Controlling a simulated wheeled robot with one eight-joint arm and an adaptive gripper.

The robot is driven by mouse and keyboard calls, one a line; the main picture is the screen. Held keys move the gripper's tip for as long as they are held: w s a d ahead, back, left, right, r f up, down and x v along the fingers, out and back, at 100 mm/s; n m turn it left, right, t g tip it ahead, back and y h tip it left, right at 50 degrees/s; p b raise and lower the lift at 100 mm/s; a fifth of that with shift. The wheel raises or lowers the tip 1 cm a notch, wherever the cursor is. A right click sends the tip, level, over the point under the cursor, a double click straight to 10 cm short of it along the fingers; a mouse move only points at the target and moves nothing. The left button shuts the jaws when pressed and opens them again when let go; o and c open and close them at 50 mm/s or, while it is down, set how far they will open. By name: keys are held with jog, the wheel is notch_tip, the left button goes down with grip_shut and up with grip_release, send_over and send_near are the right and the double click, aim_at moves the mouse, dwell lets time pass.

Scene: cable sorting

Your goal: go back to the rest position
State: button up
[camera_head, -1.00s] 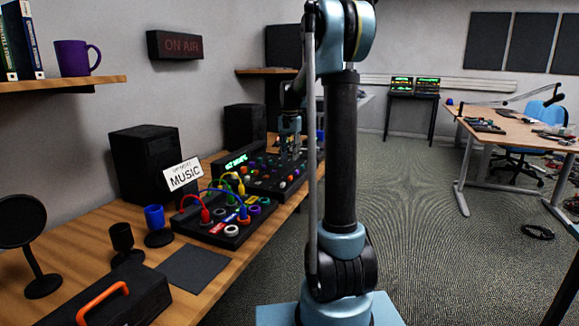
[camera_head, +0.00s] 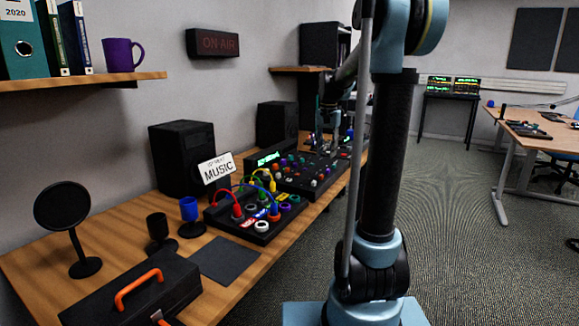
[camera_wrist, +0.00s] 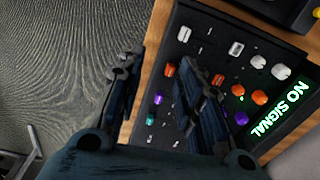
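My gripper (camera_wrist: 156,75) shows in the wrist view with its two dark fingers spread apart and nothing between them. It hangs over the near edge of a black mixer (camera_wrist: 205,40) with white, orange, purple and teal knobs and a lit "NO SIGNAL" display (camera_wrist: 283,109). Whether the fingers touch the mixer cannot be told.
Carpet (camera_head: 455,225) lies open at right.

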jog(key=s+f+n, duration=0.2)
jog(key=s+f, duration=0.3)
jog(key=s, duration=0.6)
jog(key=s+d+f+n+t, duration=0.1)
jog(key=s+f, duration=0.5)
jog(key=s, duration=0.6)
jog(key=s+d+f+n, duration=0.1)
jog(key=s+f, duration=0.5)
jog(key=s, duration=0.6)
jog(key=shift+d+f+n+t, duration=0.15)
jog(key=shift+n+t, duration=0.25)
jog(key=shift+n, duration=0.4)
jog(key=shift+w+f, duration=0.2)
jog(key=shift+w, duration=0.3)
